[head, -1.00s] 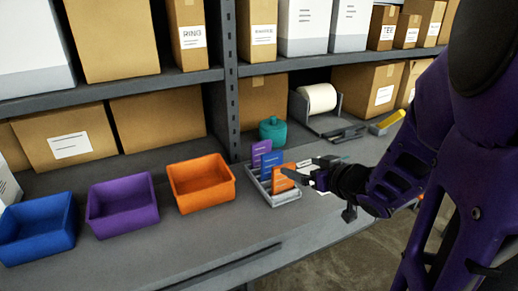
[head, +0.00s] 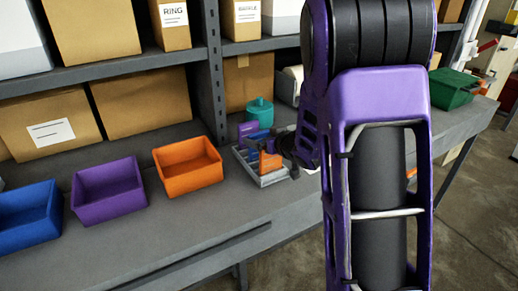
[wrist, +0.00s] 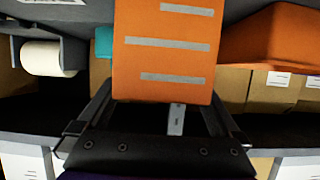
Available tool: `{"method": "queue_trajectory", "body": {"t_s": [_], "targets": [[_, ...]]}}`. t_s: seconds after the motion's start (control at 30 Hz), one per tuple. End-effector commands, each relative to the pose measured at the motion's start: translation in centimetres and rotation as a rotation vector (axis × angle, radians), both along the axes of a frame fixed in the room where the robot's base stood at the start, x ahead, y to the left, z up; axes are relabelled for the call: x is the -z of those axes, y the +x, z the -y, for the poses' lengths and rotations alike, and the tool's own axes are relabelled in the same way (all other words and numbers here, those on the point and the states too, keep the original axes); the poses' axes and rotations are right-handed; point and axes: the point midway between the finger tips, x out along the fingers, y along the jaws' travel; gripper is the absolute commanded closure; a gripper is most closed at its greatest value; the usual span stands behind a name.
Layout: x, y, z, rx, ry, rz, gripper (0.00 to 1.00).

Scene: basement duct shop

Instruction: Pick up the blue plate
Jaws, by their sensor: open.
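The blue plate (head: 259,139) stands in a small grey rack (head: 264,181) on the bench, between a purple plate (head: 248,130) behind it and an orange plate (head: 270,162) in front. Only a small part of the blue plate shows in the head view. My gripper (head: 292,163) is at the right side of the rack, partly hidden by my arm. In the wrist view my open gripper (wrist: 160,118) faces the orange plate (wrist: 162,60), which fills the middle close to the fingers. The blue plate is hidden there.
Orange (head: 188,167), purple (head: 108,192) and blue (head: 27,212) bins stand left of the rack. A teal canister (head: 260,112) is behind it, near the shelf post (head: 212,75). A green crate (head: 452,88) is at the far right. The front bench strip is clear.

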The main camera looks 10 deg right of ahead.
Motion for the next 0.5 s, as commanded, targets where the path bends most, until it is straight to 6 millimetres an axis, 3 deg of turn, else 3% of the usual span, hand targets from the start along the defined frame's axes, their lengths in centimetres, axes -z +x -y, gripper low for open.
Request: {"method": "queue_trajectory", "body": {"t_s": [0.17,0.43,0.5], "targets": [[0.8,1.8,-0.6,0.000,-0.001,0.000,0.00],[0.9,2.0,-0.6,0.001,0.000,0.000,0.00],[0.9,2.0,-0.6,0.001,0.000,0.000,0.13]]}}
